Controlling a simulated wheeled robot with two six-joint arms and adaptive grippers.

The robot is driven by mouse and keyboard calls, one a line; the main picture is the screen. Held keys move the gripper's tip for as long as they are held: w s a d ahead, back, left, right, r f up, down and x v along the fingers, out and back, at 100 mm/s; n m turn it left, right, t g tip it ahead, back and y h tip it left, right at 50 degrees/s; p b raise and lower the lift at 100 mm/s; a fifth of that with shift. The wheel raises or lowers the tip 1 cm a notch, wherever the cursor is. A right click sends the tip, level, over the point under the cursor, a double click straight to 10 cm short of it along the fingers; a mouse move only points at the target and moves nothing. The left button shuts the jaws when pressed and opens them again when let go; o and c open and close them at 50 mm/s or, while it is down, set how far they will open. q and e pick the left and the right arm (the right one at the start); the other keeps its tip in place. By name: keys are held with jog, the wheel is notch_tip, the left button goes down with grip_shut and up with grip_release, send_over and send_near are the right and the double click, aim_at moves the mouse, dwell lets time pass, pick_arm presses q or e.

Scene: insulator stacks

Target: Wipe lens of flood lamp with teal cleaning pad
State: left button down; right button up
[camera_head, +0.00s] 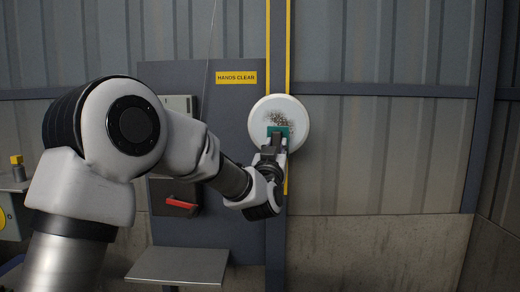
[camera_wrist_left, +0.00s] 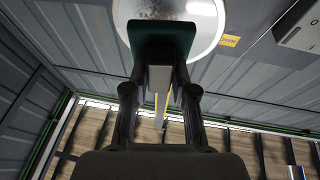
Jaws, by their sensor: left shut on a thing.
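The flood lamp (camera_head: 297,115) shows a round white lens facing me, with a dark speckled dirt patch (camera_head: 277,118) near its middle. It also shows at the top of the left wrist view (camera_wrist_left: 207,14). My left gripper (camera_head: 277,140) is shut on the teal cleaning pad (camera_head: 279,130). The pad is in front of the lens, just below and partly over the dirt patch; I cannot tell whether it touches. In the left wrist view the pad (camera_wrist_left: 161,38) is between the fingertips and covers part of the lens. My right gripper is not in view.
A dark panel with a yellow "HANDS CLEAR" sign (camera_head: 236,78) stands left of the lamp. A grey box with a red handle (camera_head: 181,203) is on it, behind my arm. A small grey shelf (camera_head: 180,265) juts out below. The wall right of the lamp is clear.

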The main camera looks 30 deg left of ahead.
pick_arm(q)
jog(key=w+a+y+p, duration=0.1)
jog(key=a, duration=0.1)
jog(key=w+a+r+n+y+p, duration=0.1)
jog(key=a, duration=0.1)
jog(key=w+a+n+y+p, duration=0.1)
jog(key=a, duration=0.2)
jog(key=shift+w+r+g+y, duration=0.15)
jog(key=shift+r+g+y, duration=0.15)
jog(key=shift+r, duration=0.1)
jog(key=shift+w+a+p, duration=0.35)
jog(key=shift+w+a, duration=0.1)
jog(key=shift+w, duration=0.4)
dwell(0.4)
